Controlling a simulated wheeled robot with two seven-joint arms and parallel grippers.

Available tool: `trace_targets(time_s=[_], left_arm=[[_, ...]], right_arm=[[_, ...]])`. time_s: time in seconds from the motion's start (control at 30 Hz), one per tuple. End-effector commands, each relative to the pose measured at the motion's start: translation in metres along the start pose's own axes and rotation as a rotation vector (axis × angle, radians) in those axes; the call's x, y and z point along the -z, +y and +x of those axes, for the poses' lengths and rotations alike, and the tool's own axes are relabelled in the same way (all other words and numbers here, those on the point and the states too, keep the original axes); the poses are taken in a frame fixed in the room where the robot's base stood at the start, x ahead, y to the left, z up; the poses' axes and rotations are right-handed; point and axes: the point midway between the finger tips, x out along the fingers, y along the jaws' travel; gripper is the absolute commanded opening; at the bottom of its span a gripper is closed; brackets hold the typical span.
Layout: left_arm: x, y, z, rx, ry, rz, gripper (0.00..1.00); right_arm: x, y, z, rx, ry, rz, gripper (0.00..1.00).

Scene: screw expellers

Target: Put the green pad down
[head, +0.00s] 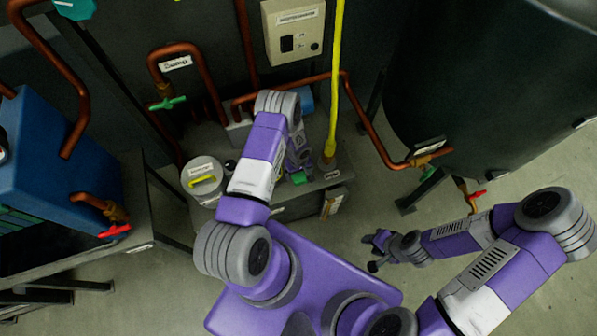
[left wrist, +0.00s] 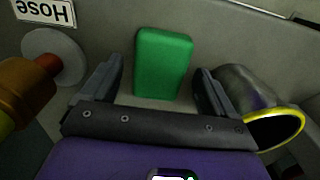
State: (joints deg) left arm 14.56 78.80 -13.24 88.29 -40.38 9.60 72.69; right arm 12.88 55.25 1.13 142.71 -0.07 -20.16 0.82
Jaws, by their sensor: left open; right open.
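The green pad (left wrist: 163,62) lies on a grey surface in the left wrist view, between and just beyond the two fingers of my left gripper (left wrist: 158,92). The fingers are open, with a gap on both sides of the pad. In the head view the pad (head: 299,178) shows as a small green patch on the grey bench, next to my left gripper (head: 297,160), which my arm partly hides. My right gripper (head: 374,253) is open and empty above the floor at the right.
A yellow hose (head: 335,90) rises from a fitting beside the left gripper. A metal cup with a yellow rim (left wrist: 262,112) lies close to one finger. A lidded white pot (head: 203,178) stands left. Copper pipes (head: 385,143) and a dark tank (head: 480,90) flank the bench.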

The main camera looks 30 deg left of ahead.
Motion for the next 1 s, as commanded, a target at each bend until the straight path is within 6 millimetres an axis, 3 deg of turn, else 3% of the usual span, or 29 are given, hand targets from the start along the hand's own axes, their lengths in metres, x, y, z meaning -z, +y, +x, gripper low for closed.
trace_targets(time_s=[0.07,0.4,0.63,0.77,1.0], left_arm=[[-0.001,-0.001,0.004,0.001,-0.002,0.001,0.88],[0.004,-0.004,-0.057,-0.001,0.001,0.001,0.88],[-0.006,-0.004,-0.074,-0.013,-0.015,0.016,0.88],[-0.046,0.002,-0.084,-0.075,-0.079,0.097,0.88],[-0.162,0.005,-0.139,-0.267,-0.169,0.384,0.88]], right_arm=[[0.000,0.000,0.000,0.000,0.000,0.000,0.40],[-0.001,-0.008,-0.021,0.000,0.000,0.000,0.40],[-0.001,-0.009,-0.024,0.000,0.000,0.000,0.40],[-0.001,-0.009,-0.024,0.000,0.000,0.000,0.40],[-0.001,-0.009,-0.024,0.000,0.000,0.000,0.40]])
